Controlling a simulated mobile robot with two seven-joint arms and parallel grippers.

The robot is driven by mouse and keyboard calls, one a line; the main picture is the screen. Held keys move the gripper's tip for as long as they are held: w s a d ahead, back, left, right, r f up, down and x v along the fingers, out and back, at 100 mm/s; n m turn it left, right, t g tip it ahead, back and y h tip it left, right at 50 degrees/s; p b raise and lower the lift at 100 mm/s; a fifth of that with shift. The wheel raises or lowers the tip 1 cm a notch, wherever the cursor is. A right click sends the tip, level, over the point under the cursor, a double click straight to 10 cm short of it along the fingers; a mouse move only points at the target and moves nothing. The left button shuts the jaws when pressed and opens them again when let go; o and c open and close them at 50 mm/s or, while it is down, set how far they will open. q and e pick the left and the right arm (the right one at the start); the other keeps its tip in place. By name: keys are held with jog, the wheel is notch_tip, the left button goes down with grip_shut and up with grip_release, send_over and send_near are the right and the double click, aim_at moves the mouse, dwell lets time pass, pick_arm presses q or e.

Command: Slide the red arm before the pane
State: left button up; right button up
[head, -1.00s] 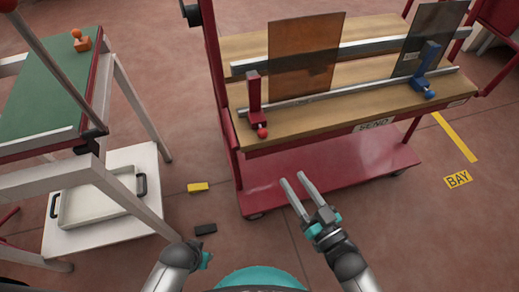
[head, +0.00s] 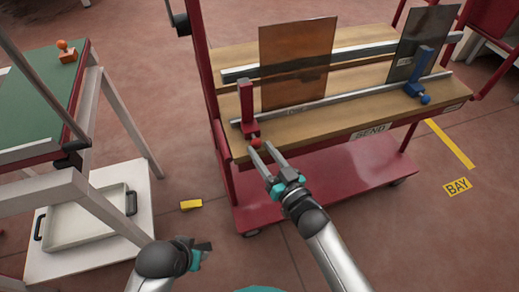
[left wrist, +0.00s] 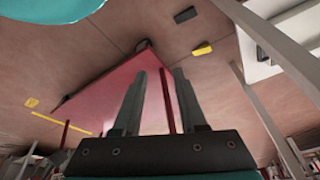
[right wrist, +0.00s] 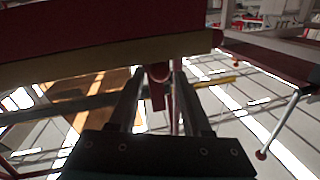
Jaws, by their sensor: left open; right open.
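The red arm (head: 247,106) stands on the front rail of the cart, left of the amber pane (head: 298,62). A round red knob (head: 255,142) sits at its front foot. My right gripper (head: 262,149) is open, with its fingertips close to the knob. In the right wrist view the red knob (right wrist: 158,73) appears between the fingertips; I cannot tell whether they touch it. My left gripper (left wrist: 160,80) is open and empty, low over the floor in front of the cart.
A blue arm (head: 420,70) stands on the same rail by a dark grey pane (head: 424,40) at right. A green-topped table (head: 35,105) and a white tray (head: 85,215) are at left. A yellow block (head: 191,204) lies on the floor.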

pick_arm(q)
jog(key=shift+w+r, duration=0.2)
jog(key=shift+r, duration=0.55)
pick_arm(e)
jog(key=shift+x, duration=1)
grip_shut()
